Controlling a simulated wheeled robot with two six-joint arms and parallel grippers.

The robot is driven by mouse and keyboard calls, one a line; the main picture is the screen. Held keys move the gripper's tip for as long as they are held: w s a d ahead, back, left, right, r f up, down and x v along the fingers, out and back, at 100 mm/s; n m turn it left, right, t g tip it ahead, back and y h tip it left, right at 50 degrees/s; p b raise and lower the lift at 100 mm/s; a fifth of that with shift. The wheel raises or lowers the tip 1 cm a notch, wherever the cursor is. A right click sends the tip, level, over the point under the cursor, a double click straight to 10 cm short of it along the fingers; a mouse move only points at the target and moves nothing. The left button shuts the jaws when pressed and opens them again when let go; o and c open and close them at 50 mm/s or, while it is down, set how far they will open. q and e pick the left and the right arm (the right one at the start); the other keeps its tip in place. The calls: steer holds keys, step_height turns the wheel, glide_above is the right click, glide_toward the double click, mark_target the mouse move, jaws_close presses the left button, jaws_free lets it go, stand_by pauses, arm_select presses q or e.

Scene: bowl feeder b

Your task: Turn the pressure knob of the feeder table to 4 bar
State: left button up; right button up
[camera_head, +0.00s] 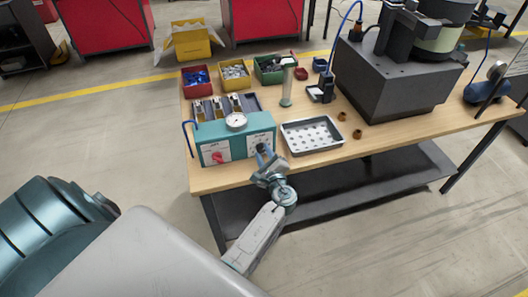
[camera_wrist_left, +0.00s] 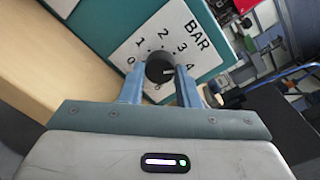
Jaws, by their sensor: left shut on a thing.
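The feeder table's teal control box (camera_head: 228,138) stands at the left front of the bench. Its round gauge (camera_head: 236,121) sits on top; the reading is too small to tell. My right gripper is not in view.
A red switch (camera_head: 218,158) is on the box front, left of my gripper. A perforated tray (camera_head: 312,135) stands right of the box. Red, green and other parts bins (camera_head: 197,81) stand behind. The bowl feeder's grey base (camera_head: 390,83) fills the bench's right.

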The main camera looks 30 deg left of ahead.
arm_select(q)
steer(key=shift+r+m+p, duration=0.15)
steer(key=shift+m+p, duration=0.3)
steer(key=shift+m, duration=0.75)
steer(key=o, duration=0.7)
steer(key=shift+o, duration=1.4)
steer(key=shift+m, duration=0.3)
